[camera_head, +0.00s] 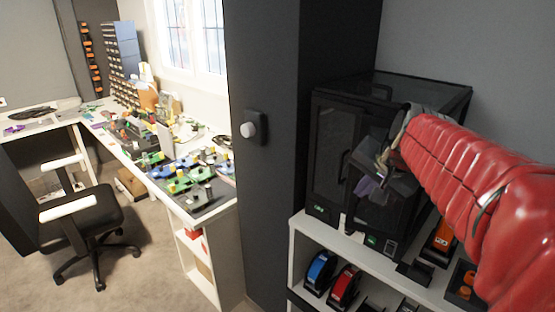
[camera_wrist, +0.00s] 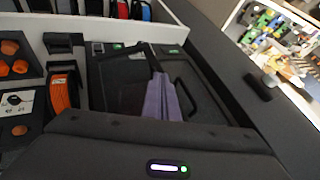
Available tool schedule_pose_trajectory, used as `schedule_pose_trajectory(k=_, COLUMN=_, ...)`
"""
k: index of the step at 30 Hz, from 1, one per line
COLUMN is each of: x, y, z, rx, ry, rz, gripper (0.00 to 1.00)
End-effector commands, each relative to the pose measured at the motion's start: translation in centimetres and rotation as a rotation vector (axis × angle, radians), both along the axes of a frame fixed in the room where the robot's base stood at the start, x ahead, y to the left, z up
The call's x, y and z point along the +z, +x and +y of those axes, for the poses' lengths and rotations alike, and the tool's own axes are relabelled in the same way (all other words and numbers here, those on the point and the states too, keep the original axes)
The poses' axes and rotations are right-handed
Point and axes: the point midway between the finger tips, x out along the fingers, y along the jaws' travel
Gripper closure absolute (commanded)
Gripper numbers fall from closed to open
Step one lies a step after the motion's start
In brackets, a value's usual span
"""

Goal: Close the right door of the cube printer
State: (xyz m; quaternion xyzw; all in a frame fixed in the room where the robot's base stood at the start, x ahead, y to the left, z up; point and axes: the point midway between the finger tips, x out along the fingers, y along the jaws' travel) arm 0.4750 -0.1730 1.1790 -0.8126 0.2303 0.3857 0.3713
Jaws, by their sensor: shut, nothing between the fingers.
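The black cube printer (camera_head: 335,150) stands on a white shelf at the right in the head view. Its left door, with a dark handle, looks flush with the front. The right door (camera_wrist: 112,85) shows at the left in the wrist view, where the printer appears upside down. My gripper (camera_head: 368,190) is in front of the right half of the printer and hides much of that door in the head view. Its purple-grey fingers (camera_wrist: 165,98) are shut and empty, near the middle of the front. I cannot tell whether they touch the door or how far it stands open.
The white shelf (camera_head: 300,228) holds red, blue and orange spools below and beside the printer. A dark tall panel with a round knob (camera_head: 248,129) stands left of the printer. A cluttered workbench (camera_head: 222,208) and a black chair (camera_head: 85,215) are farther left, with bare floor between.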

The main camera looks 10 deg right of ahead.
Motion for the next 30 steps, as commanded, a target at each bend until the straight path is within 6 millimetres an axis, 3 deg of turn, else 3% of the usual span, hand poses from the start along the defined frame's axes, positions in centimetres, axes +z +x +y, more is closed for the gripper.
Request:
schedule_pose_trajectory(k=12, x=-0.1, y=4.1, z=-1.1, rx=-0.001, ry=0.0, rz=0.002, gripper=1.0)
schedule_pose_trajectory(k=30, x=0.0, y=4.8, z=-1.4, rx=-0.004, ry=0.0, rz=0.001, gripper=1.0)
